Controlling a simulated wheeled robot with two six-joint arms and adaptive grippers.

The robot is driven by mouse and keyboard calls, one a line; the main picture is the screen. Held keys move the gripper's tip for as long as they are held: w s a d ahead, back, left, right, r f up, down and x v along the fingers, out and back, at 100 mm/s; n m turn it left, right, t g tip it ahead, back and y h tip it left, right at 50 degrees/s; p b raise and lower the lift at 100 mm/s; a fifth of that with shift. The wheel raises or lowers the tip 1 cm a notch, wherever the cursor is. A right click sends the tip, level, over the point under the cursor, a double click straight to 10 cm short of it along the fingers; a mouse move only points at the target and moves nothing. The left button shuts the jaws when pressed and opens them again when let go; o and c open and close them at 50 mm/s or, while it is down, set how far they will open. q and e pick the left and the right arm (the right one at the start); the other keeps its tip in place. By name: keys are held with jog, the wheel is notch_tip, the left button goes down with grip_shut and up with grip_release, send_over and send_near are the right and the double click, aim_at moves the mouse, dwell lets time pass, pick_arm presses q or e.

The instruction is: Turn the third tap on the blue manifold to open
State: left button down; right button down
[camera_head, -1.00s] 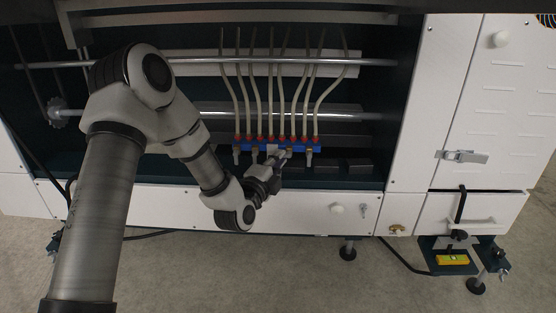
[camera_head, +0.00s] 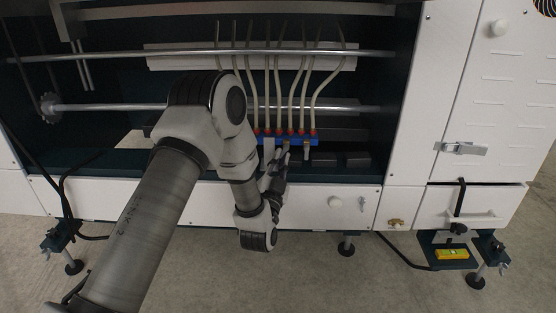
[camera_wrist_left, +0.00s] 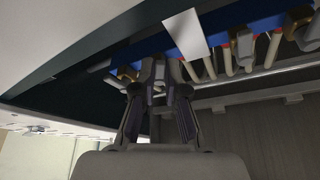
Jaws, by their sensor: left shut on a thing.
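The blue manifold (camera_head: 300,139) sits low in the machine's dark bay, with red fittings and pale hoses on top. My arm hides its left end. In the left wrist view the manifold (camera_wrist_left: 235,31) runs across the top, with a white plate and brass-coloured taps along it. My left gripper (camera_head: 282,160) is just below the manifold, its hand standing steeply. In the left wrist view its fingers (camera_wrist_left: 158,76) are shut on a small grey tap handle under the blue bar. Its number in the row is hard to tell. My right gripper is out of view.
Steel rods (camera_head: 320,55) cross the bay above the manifold. A white cabinet with a latch (camera_head: 464,148) and an open drawer stands at right. The floor in front is largely clear.

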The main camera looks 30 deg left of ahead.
pick_arm(q)
jog(key=n+y, duration=0.1)
jog(key=n, duration=0.2)
jog(key=n+g+y, duration=0.1)
jog(key=n+y, duration=0.1)
jog(key=n, duration=0.1)
jog(key=d+n+y, duration=0.1)
jog(key=n, duration=0.1)
jog(key=shift+w+d+f+n+y, duration=0.1)
jog(key=shift+w+f+n+y, duration=0.1)
jog(key=shift+w+n+y, duration=0.15)
jog(key=shift+n+g, duration=0.3)
jog(key=shift+n, duration=0.05)
jog(key=c, duration=1.2)
grip_release()
notch_tip(320, 180, up, 10)
jog(key=shift+f, duration=0.1)
